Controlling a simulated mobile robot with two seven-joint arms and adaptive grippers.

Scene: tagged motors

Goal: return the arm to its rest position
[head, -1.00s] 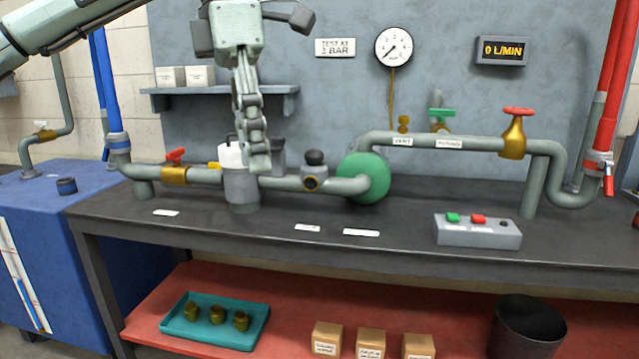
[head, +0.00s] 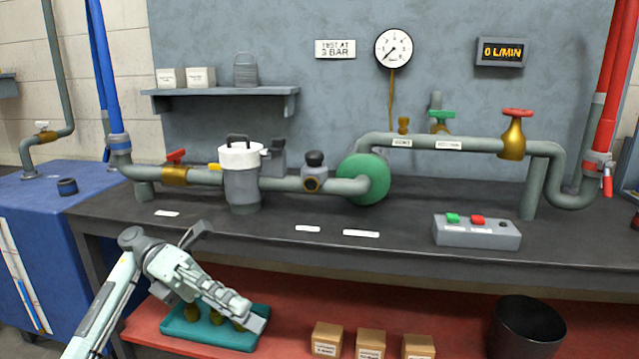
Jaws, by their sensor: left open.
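My left arm comes in from the lower left. Its gripper (head: 250,318) is open and empty, in front of the bench's front edge, and in the picture it covers part of the teal tray (head: 180,335) on the lower shelf. I cannot tell how far it is from the tray. My right gripper is not in the head view.
The dark bench (head: 290,222) carries a pipe run with a white-topped canister (head: 241,180), a green round pump (head: 364,180) and a grey button box (head: 476,232). A blue cabinet (head: 50,230) stands left.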

